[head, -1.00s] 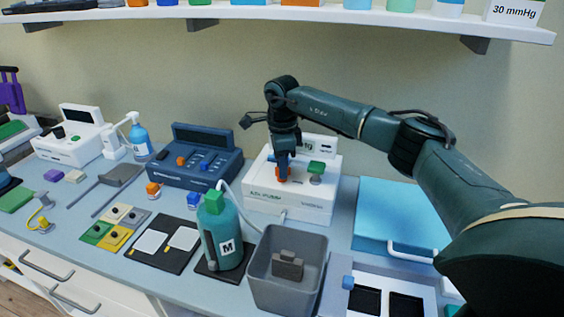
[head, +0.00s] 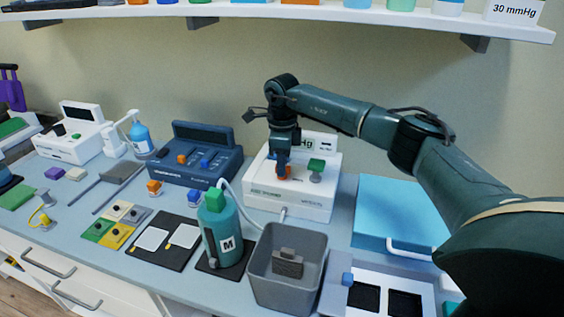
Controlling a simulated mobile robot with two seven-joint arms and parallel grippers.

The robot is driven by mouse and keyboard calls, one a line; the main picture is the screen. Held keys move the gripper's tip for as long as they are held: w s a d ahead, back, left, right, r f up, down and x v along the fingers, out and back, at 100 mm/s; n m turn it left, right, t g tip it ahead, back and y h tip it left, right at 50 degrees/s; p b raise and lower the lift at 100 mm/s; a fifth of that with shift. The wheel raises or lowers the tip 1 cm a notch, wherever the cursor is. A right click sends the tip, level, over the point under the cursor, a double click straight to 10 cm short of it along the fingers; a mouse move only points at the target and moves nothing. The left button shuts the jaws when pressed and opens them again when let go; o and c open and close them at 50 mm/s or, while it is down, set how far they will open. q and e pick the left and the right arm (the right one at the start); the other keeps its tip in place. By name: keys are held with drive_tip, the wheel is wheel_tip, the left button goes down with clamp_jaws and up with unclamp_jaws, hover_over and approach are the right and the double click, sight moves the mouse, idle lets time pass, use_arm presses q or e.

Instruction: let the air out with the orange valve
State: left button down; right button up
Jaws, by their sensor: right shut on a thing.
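The orange valve (head: 285,172) sits on top of a white box-shaped device (head: 290,199) at the back of the counter. My right gripper (head: 283,166) points down onto the valve and is shut on it, hiding part of it. A green knob (head: 316,166) stands just right of the valve on the same device. A teal bottle marked M (head: 219,230) with a green cap stands in front of the device, and a pale tube runs up from it towards the device. My left gripper is not in view.
A grey bin (head: 287,268) stands close in front of the device. A blue case (head: 400,213) lies to the right, and a dark blue console (head: 195,160) to the left. A shelf (head: 330,15) runs above the counter.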

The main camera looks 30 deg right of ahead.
drive_tip(key=o, duration=0.6)
drive_tip(key=shift+d, duration=0.1)
drive_tip(key=shift+o, duration=0.2)
wheel_tip(320, 180, up, 12)
drive_tip(key=b, duration=0.2)
drive_tip(key=shift+s, duration=0.1)
